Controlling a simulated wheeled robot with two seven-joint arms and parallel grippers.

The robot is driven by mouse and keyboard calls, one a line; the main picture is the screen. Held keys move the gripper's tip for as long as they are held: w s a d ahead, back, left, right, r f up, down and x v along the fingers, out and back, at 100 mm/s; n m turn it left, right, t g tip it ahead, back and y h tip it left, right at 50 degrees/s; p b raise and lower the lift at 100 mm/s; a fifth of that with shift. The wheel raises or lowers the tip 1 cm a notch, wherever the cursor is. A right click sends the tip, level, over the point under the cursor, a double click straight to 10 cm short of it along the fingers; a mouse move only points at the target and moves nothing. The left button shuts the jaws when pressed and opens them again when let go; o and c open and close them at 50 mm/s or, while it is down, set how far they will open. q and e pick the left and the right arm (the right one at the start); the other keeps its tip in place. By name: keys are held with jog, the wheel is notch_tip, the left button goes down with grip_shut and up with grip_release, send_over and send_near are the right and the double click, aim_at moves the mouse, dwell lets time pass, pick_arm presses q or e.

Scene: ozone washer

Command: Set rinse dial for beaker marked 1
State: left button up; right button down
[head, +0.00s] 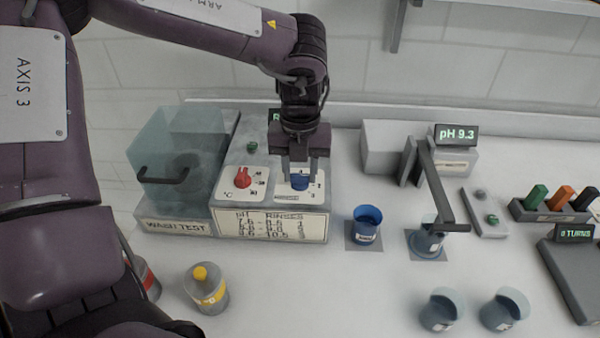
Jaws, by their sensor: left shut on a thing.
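My left gripper (300,176) reaches down from above onto the blue dial (299,183) on the washer's sloped front panel. Its fingers are shut on the dial, which they partly cover, so its pointer setting cannot be read. A red dial (242,178) sits to its left on its own white plate. Below the dials, a chart (270,223) lists pH ranges against rinses; its small figures are hard to read. A pH meter display (457,135) reads 9.3. A blue beaker (367,225) stands on a grey pad; its label is too small to read. My right gripper is not in view.
A clear washer hood (180,158) with a dark handle is left of the dials. A green button (252,147) sits behind the red dial. Two grey cups (440,310) and a yellow-banded bottle (206,289) stand in front.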

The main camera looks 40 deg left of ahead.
aim_at(300, 175)
pick_arm(q)
jog(key=o, duration=1)
notch_tip(300, 175, up, 8)
jog(key=shift+f+b, duration=0.1)
jog(key=shift+b, duration=0.55)
